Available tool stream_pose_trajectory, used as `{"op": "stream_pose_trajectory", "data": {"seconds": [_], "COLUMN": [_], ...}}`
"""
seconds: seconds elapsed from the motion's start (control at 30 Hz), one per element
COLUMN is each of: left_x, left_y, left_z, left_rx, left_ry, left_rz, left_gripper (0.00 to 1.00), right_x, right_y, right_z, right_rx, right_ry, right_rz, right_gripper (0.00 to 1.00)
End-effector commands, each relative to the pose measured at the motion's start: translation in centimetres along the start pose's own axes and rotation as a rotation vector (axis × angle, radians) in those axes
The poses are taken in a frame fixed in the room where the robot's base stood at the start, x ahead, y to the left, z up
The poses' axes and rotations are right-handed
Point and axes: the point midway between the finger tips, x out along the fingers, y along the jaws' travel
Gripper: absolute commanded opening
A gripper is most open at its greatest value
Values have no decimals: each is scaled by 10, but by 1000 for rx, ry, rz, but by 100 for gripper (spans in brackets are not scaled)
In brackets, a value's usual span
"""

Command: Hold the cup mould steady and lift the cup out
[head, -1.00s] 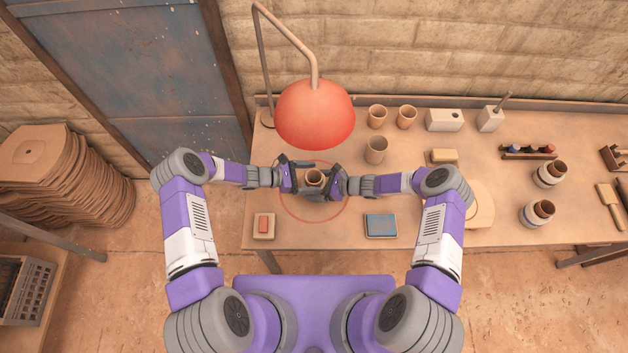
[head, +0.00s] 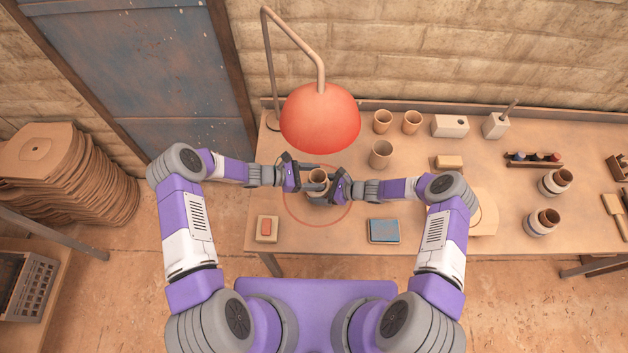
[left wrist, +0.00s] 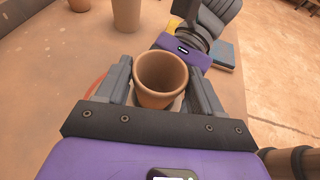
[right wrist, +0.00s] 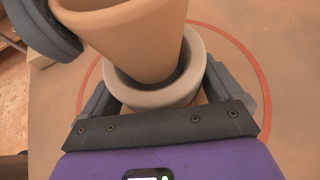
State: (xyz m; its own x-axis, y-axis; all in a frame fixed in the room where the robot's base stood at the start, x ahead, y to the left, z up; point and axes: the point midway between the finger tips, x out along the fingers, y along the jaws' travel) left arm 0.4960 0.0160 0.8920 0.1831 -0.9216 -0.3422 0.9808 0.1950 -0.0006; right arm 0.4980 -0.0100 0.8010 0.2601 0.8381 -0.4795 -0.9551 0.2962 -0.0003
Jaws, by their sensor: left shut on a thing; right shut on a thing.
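The cup is a tan, tapered clay cup (head: 318,176) over the red circle on the bench. My left gripper (head: 312,177) is shut on it from the left. The left wrist view shows the cup's open rim (left wrist: 160,72) between the two fingers. The cup mould is a pale, thick-walled ring (right wrist: 128,95) in the right wrist view. My right gripper (right wrist: 158,92) is shut around it, holding it within the red circle. The cup's body (right wrist: 140,40) stands well above the mould, with its narrow lower end at the mould's opening. Whether its base is clear of the mould is hidden.
A red lamp (head: 320,120) hangs just behind the grippers. A tan cup (head: 381,154) stands behind to the right. A small tray with a red block (head: 267,229) and a blue pad (head: 384,230) lie in front. Two more moulds with cups stand at right.

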Motion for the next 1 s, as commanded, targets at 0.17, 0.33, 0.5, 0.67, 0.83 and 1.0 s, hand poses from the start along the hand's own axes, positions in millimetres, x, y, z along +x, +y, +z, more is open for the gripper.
{"op": "stream_pose_trajectory", "data": {"seconds": [0.17,0.33,0.5,0.67,0.83,1.0], "left_x": [-13,-21,-24,-24,-24,-24], "left_y": [1,1,0,0,0,0], "left_z": [36,59,68,68,68,68], "left_rx": [3,3,1,0,1,1], "left_ry": [0,0,0,0,0,0], "left_rz": [1,1,0,0,0,0], "left_gripper": [34,34,34,34,34,34], "right_x": [0,0,0,0,0,0], "right_y": [0,1,1,1,1,1], "right_z": [0,0,0,0,0,0], "right_rx": [0,0,0,0,0,0], "right_ry": [1,1,0,0,0,0], "right_rz": [1,1,1,2,2,1], "right_gripper": [76,76,76,76,100,100]}}
